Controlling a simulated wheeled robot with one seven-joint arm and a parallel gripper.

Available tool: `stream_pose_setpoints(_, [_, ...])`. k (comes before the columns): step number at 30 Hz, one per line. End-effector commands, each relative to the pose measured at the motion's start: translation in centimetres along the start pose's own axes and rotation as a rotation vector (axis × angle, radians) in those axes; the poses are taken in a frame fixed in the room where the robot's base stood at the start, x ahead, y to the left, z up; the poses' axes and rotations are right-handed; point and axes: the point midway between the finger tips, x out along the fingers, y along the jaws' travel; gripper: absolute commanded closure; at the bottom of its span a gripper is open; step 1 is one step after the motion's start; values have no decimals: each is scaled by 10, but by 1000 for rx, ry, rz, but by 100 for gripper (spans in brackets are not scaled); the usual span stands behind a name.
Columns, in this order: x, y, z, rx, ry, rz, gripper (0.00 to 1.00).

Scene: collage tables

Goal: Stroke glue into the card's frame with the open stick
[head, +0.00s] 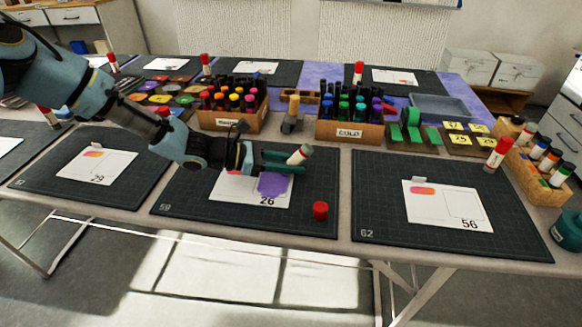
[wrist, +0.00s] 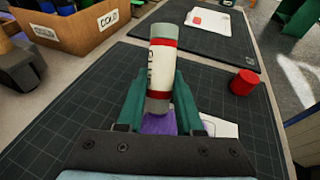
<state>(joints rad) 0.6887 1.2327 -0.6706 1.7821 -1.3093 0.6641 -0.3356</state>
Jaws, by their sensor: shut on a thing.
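My gripper (head: 288,160) is shut on a glue stick (head: 299,155), white with red bands and grey ends, held tilted above the middle mat. The stick also shows between the green fingers in the wrist view (wrist: 161,75). The white card numbered 26 (head: 234,190) lies below my gripper. A purple patch (head: 273,186) covers part of the card's right side, where the frame is. In the wrist view purple (wrist: 160,124) shows just under the stick's lower end. Whether that end touches the card is hidden. The red cap (head: 320,210) stands on the mat, right of the card.
The dark middle mat (head: 185,208) has free room at its front. Cards 29 (head: 97,168) and 56 (head: 447,206) lie on neighbouring mats. Wooden boxes of bottles (head: 348,132) stand behind, near my gripper. A capped stick (head: 497,154) stands at the right mat.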

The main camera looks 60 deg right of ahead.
Motion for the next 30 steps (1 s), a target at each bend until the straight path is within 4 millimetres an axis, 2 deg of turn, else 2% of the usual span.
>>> stream_pose_setpoints(13, [-1,3,3,-1,3,1,100])
stream_pose_setpoints(30, [-17,3,55,0,1,1,100])
